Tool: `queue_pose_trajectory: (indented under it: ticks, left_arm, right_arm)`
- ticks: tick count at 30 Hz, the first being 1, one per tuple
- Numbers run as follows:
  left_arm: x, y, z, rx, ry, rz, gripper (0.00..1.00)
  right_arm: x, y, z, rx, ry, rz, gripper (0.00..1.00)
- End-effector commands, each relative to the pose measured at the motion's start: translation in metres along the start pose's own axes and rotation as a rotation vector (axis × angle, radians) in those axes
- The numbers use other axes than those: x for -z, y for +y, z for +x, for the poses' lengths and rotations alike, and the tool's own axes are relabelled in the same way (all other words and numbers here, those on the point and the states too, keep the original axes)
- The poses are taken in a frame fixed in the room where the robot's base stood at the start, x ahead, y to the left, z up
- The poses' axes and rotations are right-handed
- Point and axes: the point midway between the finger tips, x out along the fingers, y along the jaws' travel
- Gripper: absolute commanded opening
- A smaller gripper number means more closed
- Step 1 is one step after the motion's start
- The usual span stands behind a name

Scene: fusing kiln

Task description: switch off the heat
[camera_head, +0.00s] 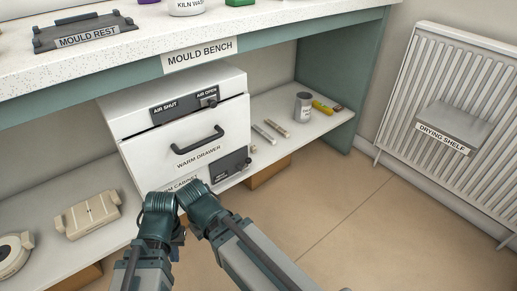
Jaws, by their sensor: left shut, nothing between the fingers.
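The white warm cabinet (135,112) stands on the shelf under the mould bench. Low on its front is a dark control panel (226,168) with a small knob at its right end; its lettering is too small to read surely. My left gripper (181,210) is shut and empty, in front of the cabinet's lower left part, apart from the panel in the picture. Its fingertips are hard to make out among my teal arm joints, which cover part of the cabinet's name label. My right gripper cannot be made out.
The warm drawer's handle (198,140) juts out above the panel. An air slider panel (185,105) is higher up. A tin (303,106) and small sticks lie on the shelf to the right. A beige mould (88,215) lies on the left. The floor at right is clear.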

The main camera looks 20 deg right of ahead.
Motion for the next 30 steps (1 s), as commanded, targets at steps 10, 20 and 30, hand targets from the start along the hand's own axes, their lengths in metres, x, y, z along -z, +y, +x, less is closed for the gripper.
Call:
queue_pose_trajectory:
  ticks: [10,20,30]
  left_arm:
    - [-0.008,-0.014,-0.138,0.001,-0.003,0.007,0.00]
    - [-0.009,-0.017,-0.164,0.002,-0.005,0.010,0.00]
    - [-0.009,-0.017,-0.162,0.002,-0.004,0.010,0.00]
  right_arm:
    - [-0.008,0.014,-0.138,-0.001,-0.003,-0.007,0.00]
    - [-0.009,0.017,-0.164,-0.002,-0.005,-0.010,0.00]
    - [-0.009,0.017,-0.162,-0.002,-0.004,-0.010,0.00]
